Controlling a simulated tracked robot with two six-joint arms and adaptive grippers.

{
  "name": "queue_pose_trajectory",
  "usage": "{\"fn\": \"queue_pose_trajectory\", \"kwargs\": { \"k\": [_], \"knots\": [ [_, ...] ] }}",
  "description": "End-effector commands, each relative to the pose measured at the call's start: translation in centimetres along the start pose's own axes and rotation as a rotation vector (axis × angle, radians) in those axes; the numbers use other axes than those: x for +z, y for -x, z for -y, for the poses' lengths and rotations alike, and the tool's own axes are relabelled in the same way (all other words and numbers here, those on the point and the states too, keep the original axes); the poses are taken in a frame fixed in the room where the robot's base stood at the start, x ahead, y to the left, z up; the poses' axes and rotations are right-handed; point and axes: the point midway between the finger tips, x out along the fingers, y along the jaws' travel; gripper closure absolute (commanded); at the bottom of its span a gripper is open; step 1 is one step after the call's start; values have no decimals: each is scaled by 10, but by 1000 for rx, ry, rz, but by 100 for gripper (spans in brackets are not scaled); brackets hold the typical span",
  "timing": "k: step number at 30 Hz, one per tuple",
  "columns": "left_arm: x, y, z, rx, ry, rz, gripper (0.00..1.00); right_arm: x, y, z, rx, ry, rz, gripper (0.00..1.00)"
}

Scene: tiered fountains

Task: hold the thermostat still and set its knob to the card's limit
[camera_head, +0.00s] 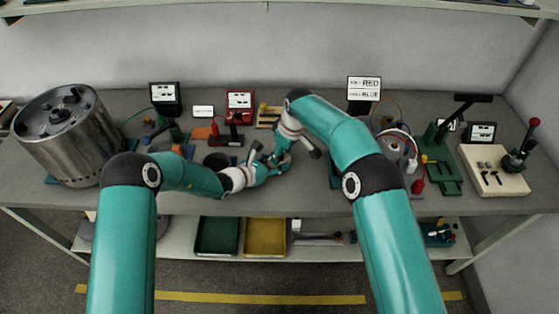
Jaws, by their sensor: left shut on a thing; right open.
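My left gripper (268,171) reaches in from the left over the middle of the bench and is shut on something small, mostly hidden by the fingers. It sits where the thermostat would be, but I cannot make out its body or knob. My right gripper (279,157) is open, pointing down just above and beside the left one; whether it touches anything is unclear. A small blank-looking white card (203,111) stands left of centre. I cannot tell which card gives the limit.
A large steel drum (68,135) stands at the left. Black (165,95) and red (240,101) display units stand at the back. A green press (440,160) and a pale board (494,170) are at the right. Green (217,236) and yellow (265,237) trays lie on the lower shelf.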

Motion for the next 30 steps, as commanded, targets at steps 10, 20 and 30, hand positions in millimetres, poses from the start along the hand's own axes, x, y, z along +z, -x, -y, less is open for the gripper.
{"fn": "queue_pose_trajectory", "kwargs": {
  "k": [10,20,30],
  "knots": [
    [-10,0,0,1,7,-20,95,0,0,1,56,-237,-4,51],
    [-10,0,0,0,7,-20,95,0,-1,0,111,-466,-7,51],
    [-10,0,0,0,7,-20,95,0,0,0,111,-471,-7,74]
  ]
}}
